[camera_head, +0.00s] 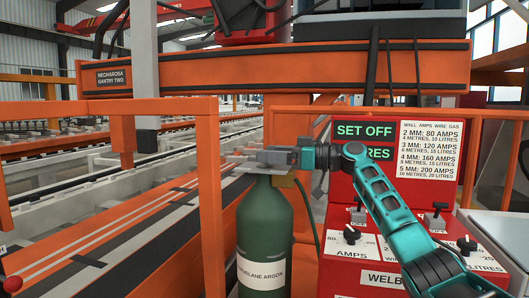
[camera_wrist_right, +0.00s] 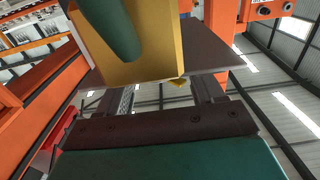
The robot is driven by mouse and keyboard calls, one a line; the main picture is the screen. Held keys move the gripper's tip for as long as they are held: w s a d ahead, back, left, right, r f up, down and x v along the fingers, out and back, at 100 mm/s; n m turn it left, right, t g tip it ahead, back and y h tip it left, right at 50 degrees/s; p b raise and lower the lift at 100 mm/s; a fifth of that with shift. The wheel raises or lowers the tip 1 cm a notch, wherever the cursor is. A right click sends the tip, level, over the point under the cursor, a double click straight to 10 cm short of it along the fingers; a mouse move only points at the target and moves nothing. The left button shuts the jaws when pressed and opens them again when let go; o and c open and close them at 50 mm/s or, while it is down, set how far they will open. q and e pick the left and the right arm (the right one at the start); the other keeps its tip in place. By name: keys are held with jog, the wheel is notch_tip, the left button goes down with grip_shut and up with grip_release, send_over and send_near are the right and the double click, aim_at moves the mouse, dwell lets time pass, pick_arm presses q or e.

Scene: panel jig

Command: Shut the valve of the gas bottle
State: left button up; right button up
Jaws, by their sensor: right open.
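The gas bottle (camera_head: 264,225) is a dark green upright cylinder with a white argon label, standing in the middle of the head view. My right gripper (camera_head: 258,157) is at the bottle's top, reaching in from the right. It covers the valve there, so I cannot see the valve's handle or setting. A brass-coloured part (camera_head: 283,181) shows just below the gripper. In the right wrist view, a yellow-gold block (camera_wrist_right: 150,68) with a dark green round part (camera_wrist_right: 108,25) is close ahead. The jaws (camera_wrist_right: 165,92) are apart; contact cannot be told. My left gripper is not in view.
A red welder panel (camera_head: 390,278) with knobs and a sign (camera_head: 365,142) reading "SET OFF" stands right of the bottle. An orange frame post (camera_head: 210,200) is close at its left. An orange gantry beam (camera_head: 270,70) crosses behind. Rails (camera_head: 120,225) run at the left.

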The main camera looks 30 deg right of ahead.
jog(key=shift+x, duration=1.05)
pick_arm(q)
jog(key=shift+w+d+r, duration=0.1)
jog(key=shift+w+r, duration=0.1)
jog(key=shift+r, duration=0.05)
pick_arm(e)
jog(key=c, duration=1)
jog(key=shift+o, duration=0.2)
jog(key=shift+r, duration=0.1)
